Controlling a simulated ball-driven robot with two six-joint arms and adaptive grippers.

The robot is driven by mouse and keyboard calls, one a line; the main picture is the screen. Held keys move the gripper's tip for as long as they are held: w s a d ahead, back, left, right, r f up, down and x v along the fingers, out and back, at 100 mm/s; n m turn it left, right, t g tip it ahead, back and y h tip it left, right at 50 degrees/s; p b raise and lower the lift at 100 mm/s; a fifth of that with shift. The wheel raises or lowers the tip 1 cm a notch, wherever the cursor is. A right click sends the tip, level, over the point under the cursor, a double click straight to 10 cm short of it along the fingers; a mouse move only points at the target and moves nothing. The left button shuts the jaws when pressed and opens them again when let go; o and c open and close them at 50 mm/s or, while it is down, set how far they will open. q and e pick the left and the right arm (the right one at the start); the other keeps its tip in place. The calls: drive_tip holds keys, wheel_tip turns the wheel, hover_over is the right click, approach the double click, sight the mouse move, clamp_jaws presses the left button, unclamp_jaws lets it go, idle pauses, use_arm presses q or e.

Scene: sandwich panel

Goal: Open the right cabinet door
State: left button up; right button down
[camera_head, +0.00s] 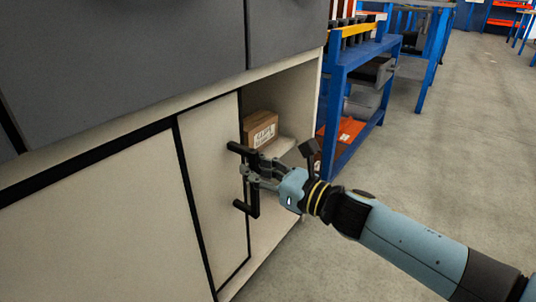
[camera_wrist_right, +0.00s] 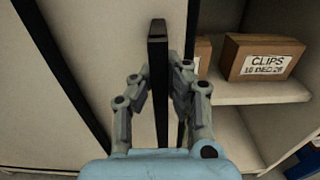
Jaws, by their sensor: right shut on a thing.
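The right cabinet door (camera_head: 212,165) is a pale panel with dark edges, and it stands partly open. An opening with the cabinet's inside shows to its right. A black bar handle (camera_head: 240,206) stands upright near the door's right edge; it also shows in the right wrist view (camera_wrist_right: 158,65). My right gripper (camera_head: 250,174) is shut on the handle's middle, with a finger on either side of the bar in the right wrist view (camera_wrist_right: 160,92). My left gripper is not in view.
Inside the cabinet, a cardboard box (camera_head: 260,129) labelled CLIPS sits on a pale shelf (camera_wrist_right: 255,92). A pale panel (camera_head: 95,225) lies left of the door, and grey fronts (camera_head: 120,60) are above. A blue rack (camera_head: 336,100) stands beyond. The floor at right is clear.

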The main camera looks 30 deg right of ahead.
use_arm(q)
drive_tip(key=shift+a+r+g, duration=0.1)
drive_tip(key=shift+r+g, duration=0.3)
use_arm(e)
drive_tip(key=shift+s+a, duration=0.35)
drive_tip(key=shift+a, duration=0.45)
drive_tip(key=shift+s+a, duration=0.35)
drive_tip(key=shift+a, duration=0.45)
drive_tip(key=c, duration=1.3)
unclamp_jaws()
drive_tip(key=v, duration=1.2)
drive_tip(key=shift+d+f, duration=0.1)
